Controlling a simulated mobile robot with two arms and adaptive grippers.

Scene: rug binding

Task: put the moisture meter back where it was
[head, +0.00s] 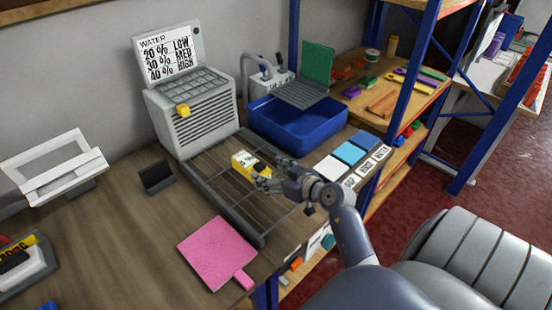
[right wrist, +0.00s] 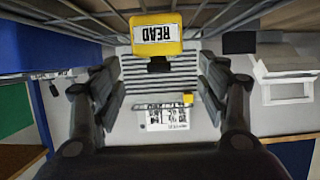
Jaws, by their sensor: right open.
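The moisture meter appears to be the yellow block (head: 240,159) with a dark part, lying on the dark wire rack (head: 219,192) in front of the grey vented unit. In the right wrist view the yellow meter (right wrist: 157,48) bears a white "READ" label and sits at the top centre, beyond the fingertips. My right gripper (head: 268,176) is open just right of the meter. In the right wrist view its fingers (right wrist: 158,82) are spread wide with nothing between them. Contact with the meter is not visible. My left gripper is not in view.
The grey vented unit (head: 206,126) carries a "WATER" sign (head: 168,55) and a small yellow block. A small black holder (head: 156,177) and a pink board (head: 216,250) lie left of and before the rack. A blue basin (head: 297,124) and coloured cards (head: 349,153) stand to the right.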

